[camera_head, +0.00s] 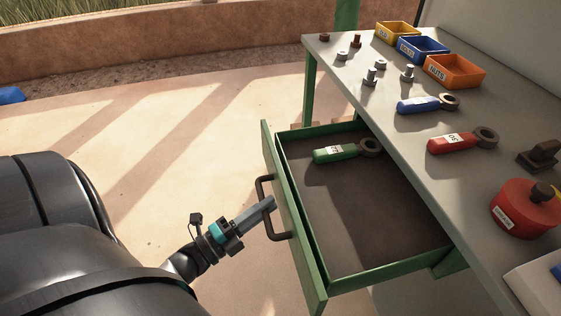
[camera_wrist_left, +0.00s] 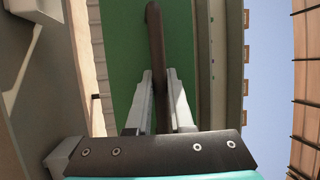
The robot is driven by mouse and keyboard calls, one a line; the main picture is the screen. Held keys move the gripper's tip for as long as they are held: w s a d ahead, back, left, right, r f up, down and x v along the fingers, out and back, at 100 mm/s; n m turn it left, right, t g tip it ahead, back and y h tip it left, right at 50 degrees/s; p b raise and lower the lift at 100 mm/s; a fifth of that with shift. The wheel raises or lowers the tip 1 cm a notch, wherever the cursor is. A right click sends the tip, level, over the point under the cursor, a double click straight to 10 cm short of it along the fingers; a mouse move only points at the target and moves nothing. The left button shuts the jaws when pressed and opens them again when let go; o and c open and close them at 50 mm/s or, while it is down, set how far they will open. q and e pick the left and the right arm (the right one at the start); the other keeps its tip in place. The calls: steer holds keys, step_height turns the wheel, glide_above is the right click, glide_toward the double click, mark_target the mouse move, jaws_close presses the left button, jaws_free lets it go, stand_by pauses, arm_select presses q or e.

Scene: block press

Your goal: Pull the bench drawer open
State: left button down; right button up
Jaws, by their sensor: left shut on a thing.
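The green bench drawer (camera_head: 318,257) stands pulled well out from under the grey bench top (camera_head: 398,129). Its dark bar handle (camera_head: 264,184) is on the front panel. My left gripper (camera_head: 268,203) is shut on the handle. In the left wrist view the handle (camera_wrist_left: 156,50) runs between the two fingers of my left gripper (camera_wrist_left: 159,82), with the green drawer front (camera_wrist_left: 123,40) behind it. A green-handled ring tool (camera_head: 337,154) lies inside the drawer near its far end. My right gripper is not in view.
On the bench top are yellow (camera_head: 397,33), blue (camera_head: 424,49) and orange (camera_head: 455,71) bins, several bolts and nuts, blue (camera_head: 419,104) and red (camera_head: 452,143) ring tools, and a red round container (camera_head: 525,208). The floor left of the drawer is clear.

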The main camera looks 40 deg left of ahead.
arm_select(q)
steer(key=shift+s+a, duration=0.2)
steer(key=shift+s, duration=0.05)
steer(key=c, duration=0.8)
jaws_free()
steer(key=v, duration=1.5)
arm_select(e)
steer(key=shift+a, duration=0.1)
arm_select(q)
steer(key=shift+s, duration=0.1)
